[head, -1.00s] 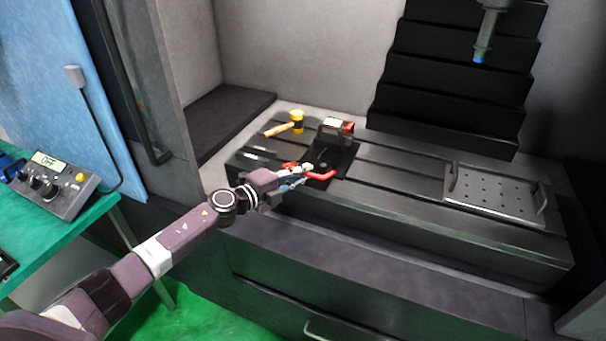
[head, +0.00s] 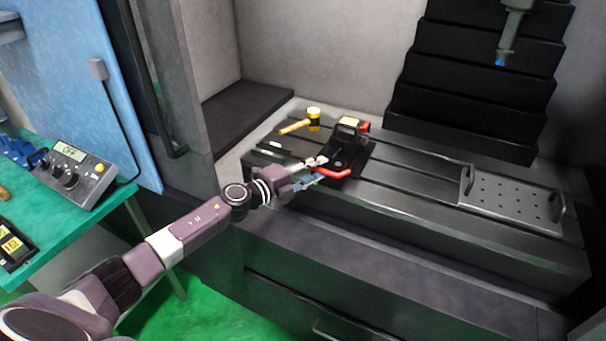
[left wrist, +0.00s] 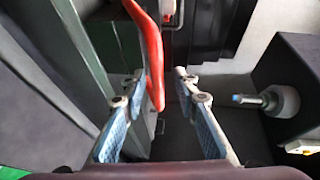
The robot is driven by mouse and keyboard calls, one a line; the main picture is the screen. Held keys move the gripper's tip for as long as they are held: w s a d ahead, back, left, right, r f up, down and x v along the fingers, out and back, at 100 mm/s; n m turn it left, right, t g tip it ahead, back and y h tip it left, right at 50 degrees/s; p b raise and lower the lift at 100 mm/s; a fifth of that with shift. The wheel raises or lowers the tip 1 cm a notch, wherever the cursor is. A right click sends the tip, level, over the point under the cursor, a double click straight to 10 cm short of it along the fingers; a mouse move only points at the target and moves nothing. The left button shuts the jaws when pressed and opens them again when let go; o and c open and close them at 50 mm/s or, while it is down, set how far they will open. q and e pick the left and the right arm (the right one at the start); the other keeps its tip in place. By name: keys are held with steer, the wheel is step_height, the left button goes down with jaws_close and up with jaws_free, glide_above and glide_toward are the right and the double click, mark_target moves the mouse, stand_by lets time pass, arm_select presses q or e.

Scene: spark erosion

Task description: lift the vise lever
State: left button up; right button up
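The black vise (head: 357,153) stands on the slotted machine table, with a yellow label on top and a red part at its right. Its red lever (head: 337,174) shows at the vise's near side. My left gripper (head: 314,170) is at the lever, its fingers pointing toward the vise. In the left wrist view, my left gripper (left wrist: 158,88) is open, and the red lever (left wrist: 154,60) reaches into the gap between its fingers, closer to the left one. I cannot tell whether they touch. My right gripper is out of view.
A yellow-headed mallet (head: 314,118) lies behind the vise on the slotted table (head: 410,195). A perforated plate with handles (head: 505,200) lies at the right. A machine head (head: 510,35) hangs above. A green bench (head: 95,225) with a control box (head: 72,175) stands at the left.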

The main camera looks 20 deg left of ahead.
arm_select(q)
steer(key=v, duration=1.1)
steer(key=shift+s, duration=0.25)
steer(key=s+a+f+n+y+b, duration=0.1)
steer(key=a+f+n+y, duration=0.15)
steer(key=f, duration=0.45)
steer(key=s+a+f+n+g+y, duration=0.1)
steer(key=s+a+f+n, duration=0.15)
steer(key=f, duration=0.55)
steer(key=a+f+n+y+b, duration=0.1)
steer(key=a+f+n+y, duration=0.15)
steer(key=f, duration=0.45)
steer(key=s+f+n+g+y, duration=0.1)
steer(key=s+f+n+g, duration=0.15)
steer(key=s+f, duration=0.4)
steer(key=s+f+n+g, duration=0.1)
steer(key=s+f+n, duration=0.25)
steer(key=f, duration=0.65)
steer(key=s+d+f+n+g, duration=0.2)
steer(key=s+d+f, duration=0.3)
steer(key=s, duration=0.8)
steer(key=s+d+f+n+g+b, duration=0.1)
steer(key=s+d+f+g, duration=0.3)
steer(key=s+f, duration=0.7)
steer(key=s+d+f+n+g+b, duration=0.1)
steer(key=s+d+f+n+g, duration=0.2)
steer(key=s+d+f, duration=0.4)
steer(key=s+f, duration=0.1)
steer(key=s, duration=0.8)
steer(key=shift+f, duration=0.2)
